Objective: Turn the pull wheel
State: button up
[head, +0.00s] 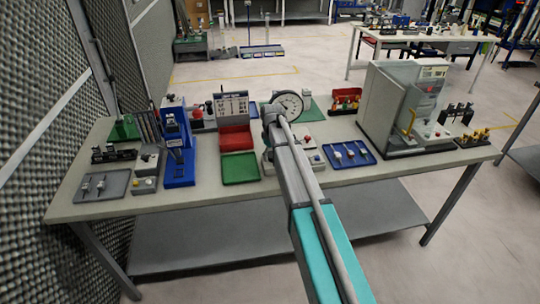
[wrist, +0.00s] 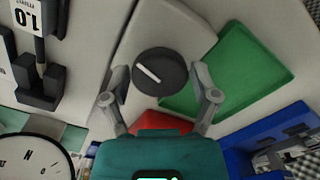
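The pull wheel looks like a round dark knob (wrist: 160,88) with a white line across its face, in the middle of the wrist view. It sits on a pale grey body (wrist: 165,28). My gripper (wrist: 161,80) is open, with one finger on either side of the knob and the fingertips close to its rim. I cannot tell whether either finger touches it. The white line slants down to the right. In the head view my arm reaches over the table, and I cannot make out the knob or the fingers there.
A round white dial (head: 289,103) stands beside my arm's end; a dial also shows in the wrist view (wrist: 32,158). A green tray (head: 240,168), a blue tray (head: 349,154) and a grey machine (head: 385,105) share the table (head: 215,198). A mesh wall (head: 40,110) is at left.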

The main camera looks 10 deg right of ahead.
jog(key=shift+o, duration=0.6)
